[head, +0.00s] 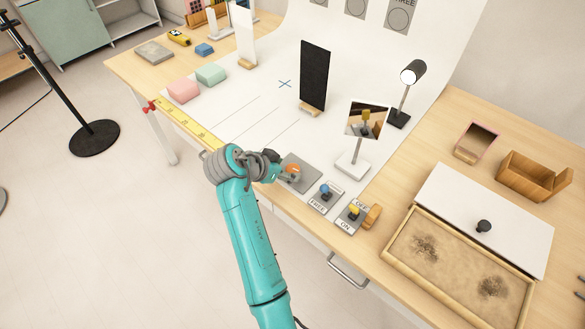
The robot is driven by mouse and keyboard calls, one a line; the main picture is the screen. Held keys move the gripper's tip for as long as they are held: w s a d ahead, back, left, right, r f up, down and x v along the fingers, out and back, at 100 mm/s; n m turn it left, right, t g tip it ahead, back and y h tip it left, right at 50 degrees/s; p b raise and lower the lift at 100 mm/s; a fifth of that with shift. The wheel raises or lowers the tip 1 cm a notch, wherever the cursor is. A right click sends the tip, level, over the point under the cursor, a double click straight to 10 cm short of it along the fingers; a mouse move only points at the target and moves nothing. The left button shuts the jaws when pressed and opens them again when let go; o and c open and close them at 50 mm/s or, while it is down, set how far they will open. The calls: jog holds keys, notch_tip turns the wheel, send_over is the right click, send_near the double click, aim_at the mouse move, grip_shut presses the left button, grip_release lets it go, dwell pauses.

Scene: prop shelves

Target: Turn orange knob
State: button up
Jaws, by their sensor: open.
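The orange knob (292,169) sits on a grey plate (302,180) near the front edge of the table, partly hidden by the end of my arm. My gripper (284,173) is right at the knob's left side, low over the plate. The jaws are open, but they are small and partly hidden in this view. I cannot tell whether a finger touches the knob or whether the fingers are around it.
A small mirror (366,121) on a white stand (352,165) rises behind. A yellow ruler (190,125) runs along the table edge.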

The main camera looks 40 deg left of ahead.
aim_at(292, 169)
jog(key=shift+x, duration=1.9)
jog(key=shift+c, duration=0.2)
jog(key=c, duration=1.1)
